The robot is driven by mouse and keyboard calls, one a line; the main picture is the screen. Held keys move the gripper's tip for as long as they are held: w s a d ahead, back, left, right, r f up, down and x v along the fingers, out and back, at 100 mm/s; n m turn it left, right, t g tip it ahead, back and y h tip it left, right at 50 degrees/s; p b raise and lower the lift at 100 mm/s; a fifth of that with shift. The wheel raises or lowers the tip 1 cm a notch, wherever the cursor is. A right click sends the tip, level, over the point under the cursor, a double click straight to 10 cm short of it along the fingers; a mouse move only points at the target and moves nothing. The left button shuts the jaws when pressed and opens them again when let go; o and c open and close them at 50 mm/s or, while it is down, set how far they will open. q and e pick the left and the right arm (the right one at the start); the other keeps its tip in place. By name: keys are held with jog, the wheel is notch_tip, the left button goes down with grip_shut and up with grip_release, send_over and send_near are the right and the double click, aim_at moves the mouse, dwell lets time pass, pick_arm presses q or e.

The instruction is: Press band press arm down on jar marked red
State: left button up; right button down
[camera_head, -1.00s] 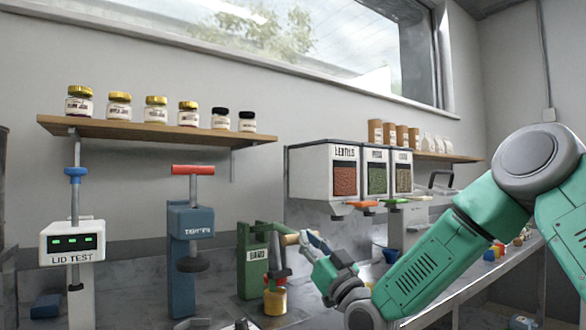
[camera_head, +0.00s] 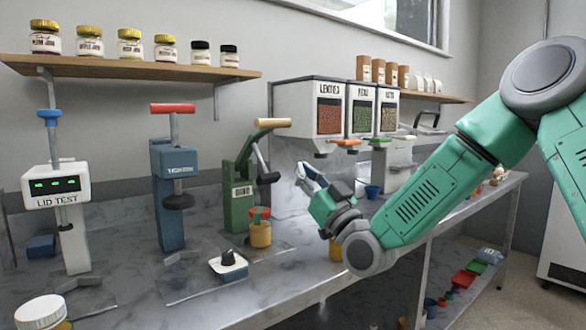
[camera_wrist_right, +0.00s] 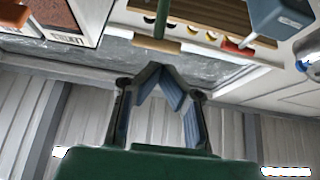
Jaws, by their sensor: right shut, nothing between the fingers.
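The green band press (camera_head: 240,180) stands on the bench with its arm raised. My right gripper (camera_head: 307,175) is shut and empty, to the right of the press and apart from the handle. Its fingers (camera_wrist_right: 157,72) meet at the tips in the wrist view, near a wooden bar on a green rod (camera_wrist_right: 156,45). My left gripper is out of view.
The blue press (camera_head: 170,195) and lid tester (camera_head: 68,215) stand to the left. A white block with a dark knob (camera_head: 228,264) sits in front. Dispensers (camera_head: 316,105) hang behind my right gripper. Another amber object (camera_head: 336,250) is partly hidden below my wrist.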

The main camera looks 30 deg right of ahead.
jog(key=s, duration=0.2)
jog(key=s+f, duration=0.1)
jog(key=s, duration=0.1)
jog(key=shift+s+d+f, duration=0.1)
jog(key=shift+s+d, duration=0.05)
jog(key=shift+s, duration=0.25)
